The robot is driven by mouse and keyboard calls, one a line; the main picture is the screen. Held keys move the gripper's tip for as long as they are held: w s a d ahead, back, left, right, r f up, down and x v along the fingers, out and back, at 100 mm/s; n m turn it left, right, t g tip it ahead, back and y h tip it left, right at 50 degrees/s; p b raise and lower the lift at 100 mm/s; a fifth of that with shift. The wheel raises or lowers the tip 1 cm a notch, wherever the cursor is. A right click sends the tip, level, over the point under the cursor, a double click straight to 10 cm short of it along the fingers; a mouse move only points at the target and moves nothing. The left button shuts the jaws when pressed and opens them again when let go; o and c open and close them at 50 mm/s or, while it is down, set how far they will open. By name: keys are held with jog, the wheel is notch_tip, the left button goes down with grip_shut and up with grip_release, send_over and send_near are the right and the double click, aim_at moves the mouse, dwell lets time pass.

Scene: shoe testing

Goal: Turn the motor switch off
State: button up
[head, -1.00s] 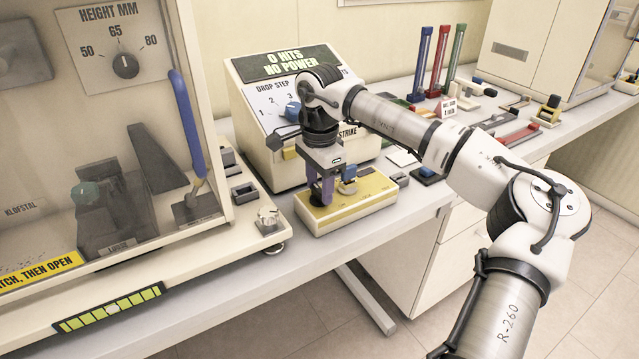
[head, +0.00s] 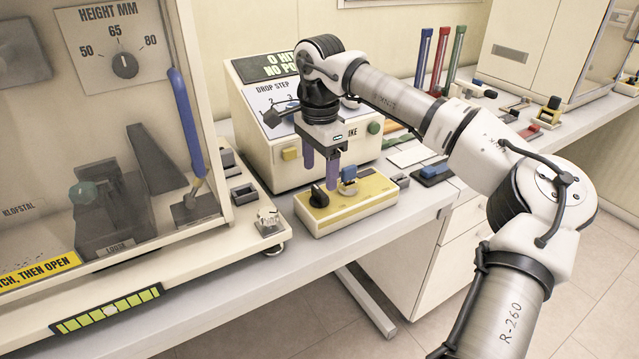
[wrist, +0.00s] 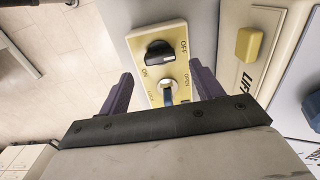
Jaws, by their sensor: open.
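The motor switch is a black rotary knob (head: 319,195) on the left part of a yellow-topped control box (head: 358,205) at the bench's front edge. In the wrist view the knob (wrist: 160,52) has OFF printed to its right and ON at its lower left. I cannot tell for sure which label it points at. A blue-topped switch (head: 348,180) stands beside the knob on the same box; its label includes OPEN. My gripper (head: 321,168) is open and empty, pointing down above the box, with its purple fingers apart from the knob.
A drop-step machine (head: 280,130) with a partly hidden display stands close behind my gripper. A clear-fronted cabinet (head: 215,150) is at the left, with a small metal knob (head: 268,218) on its base.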

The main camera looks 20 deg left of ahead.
aim_at(319, 191)
notch_tip(319, 191, up, 9)
jog(key=shift+r+b, duration=0.15)
jog(key=shift+b, duration=0.15)
dwell(0.4)
